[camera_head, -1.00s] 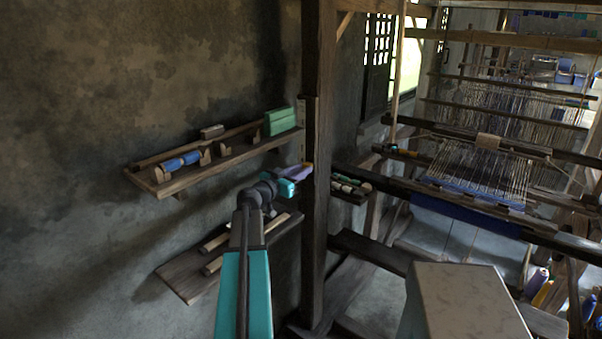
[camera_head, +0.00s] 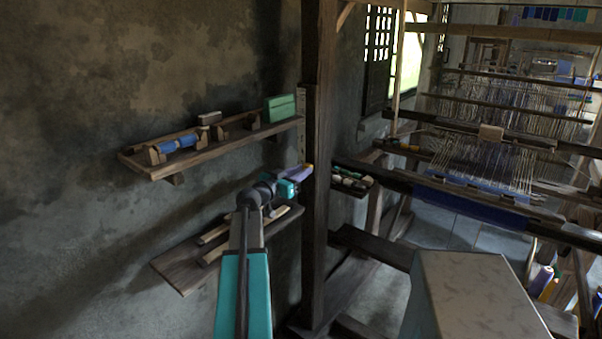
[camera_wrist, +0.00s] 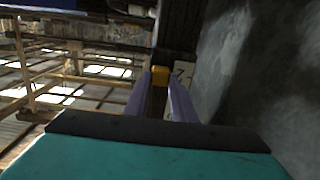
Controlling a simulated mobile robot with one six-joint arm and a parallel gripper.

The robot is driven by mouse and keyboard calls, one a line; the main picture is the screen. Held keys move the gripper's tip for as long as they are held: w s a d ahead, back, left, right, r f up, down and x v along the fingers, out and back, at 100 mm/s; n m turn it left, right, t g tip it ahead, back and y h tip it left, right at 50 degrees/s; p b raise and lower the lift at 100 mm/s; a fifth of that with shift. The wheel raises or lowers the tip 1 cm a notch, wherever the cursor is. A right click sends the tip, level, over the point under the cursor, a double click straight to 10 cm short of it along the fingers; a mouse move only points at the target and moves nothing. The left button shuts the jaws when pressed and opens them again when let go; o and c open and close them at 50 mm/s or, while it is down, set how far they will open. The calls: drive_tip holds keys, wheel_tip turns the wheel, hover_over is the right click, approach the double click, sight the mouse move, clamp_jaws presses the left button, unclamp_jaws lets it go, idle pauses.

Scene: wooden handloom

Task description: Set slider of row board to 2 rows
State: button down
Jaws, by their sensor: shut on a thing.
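The row board (camera_head: 301,128) is a narrow pale upright strip on the dark wooden post. Its slider (camera_head: 309,167) is a small yellow piece near the board's lower end. My gripper (camera_head: 302,173) reaches the post from the left, with its purple fingers at the slider. In the wrist view the yellow slider (camera_wrist: 160,75) sits between the tips of the two fingers, and my gripper (camera_wrist: 160,88) is shut on it. Part of the pale board (camera_wrist: 181,76) with dark marks shows just right of the slider. The row marks are too small to read, so the exact row cannot be told.
The upper wall shelf (camera_head: 215,150) holds a green block (camera_head: 280,108) and blue rolls. A lower shelf (camera_head: 180,268) lies below my arm. The dark post (camera_head: 318,230) stands close to my gripper. The loom (camera_head: 490,165) fills the right side.

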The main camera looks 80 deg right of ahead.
drive_tip(key=shift+s, duration=0.15)
drive_tip(key=c, duration=1.5)
unclamp_jaws()
drive_tip(key=shift+a, duration=0.1)
drive_tip(key=b+v, duration=0.3)
drive_tip(key=v, duration=1)
drive_tip(key=shift+w+a, duration=0.25)
